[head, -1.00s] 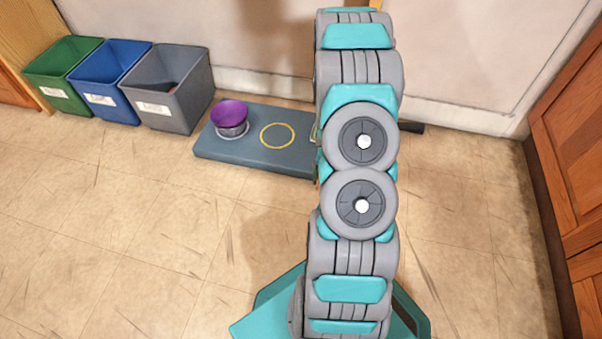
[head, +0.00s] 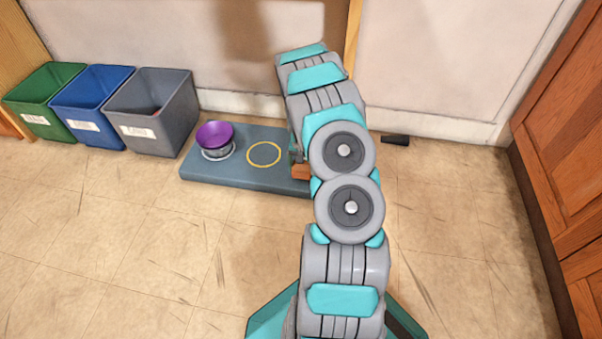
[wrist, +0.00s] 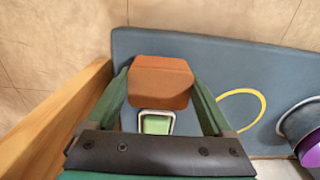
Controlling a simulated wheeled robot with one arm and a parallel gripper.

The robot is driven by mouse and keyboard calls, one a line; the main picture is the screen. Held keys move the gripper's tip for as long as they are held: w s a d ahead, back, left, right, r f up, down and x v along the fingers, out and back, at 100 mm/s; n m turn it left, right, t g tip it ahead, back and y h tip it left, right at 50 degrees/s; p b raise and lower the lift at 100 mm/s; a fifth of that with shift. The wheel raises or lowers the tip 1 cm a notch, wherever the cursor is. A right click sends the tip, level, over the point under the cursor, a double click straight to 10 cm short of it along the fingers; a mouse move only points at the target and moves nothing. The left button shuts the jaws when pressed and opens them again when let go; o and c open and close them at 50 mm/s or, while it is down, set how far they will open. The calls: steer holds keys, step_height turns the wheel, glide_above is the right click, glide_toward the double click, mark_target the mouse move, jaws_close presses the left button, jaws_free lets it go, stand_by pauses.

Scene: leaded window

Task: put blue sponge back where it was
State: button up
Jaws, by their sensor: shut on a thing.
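I see no blue sponge in either view. In the wrist view my gripper (wrist: 160,70) has its two green fingers on either side of an orange-brown block (wrist: 161,88) and is shut on it. The block is over the blue-grey mat (wrist: 210,62); I cannot tell whether it touches it. A small green piece in a white square frame (wrist: 156,123) shows between the fingers, nearer the palm. In the head view the block (head: 301,172) shows at the mat's right end (head: 240,178), partly hidden by my arm.
A purple bowl (head: 214,134) stands on the mat's left in a white ring; a yellow ring (head: 264,154) is empty. Green (head: 30,118), blue (head: 75,125) and grey (head: 150,135) bins stand left. A dark object (head: 396,139) lies by the wall. Wooden cabinets (head: 560,150) are right.

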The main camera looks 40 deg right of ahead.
mark_target(301, 172)
steer(key=shift+w+d, duration=0.15)
steer(key=shift+w, duration=0.2)
steer(key=shift+w+f, duration=0.1)
steer(key=shift+f, duration=0.2)
steer(key=shift+f+b, duration=0.3)
steer(key=shift+f, duration=1.2)
steer(key=shift+f, duration=0.15)
steer(key=o, duration=1.1)
steer(key=shift+c, duration=0.2)
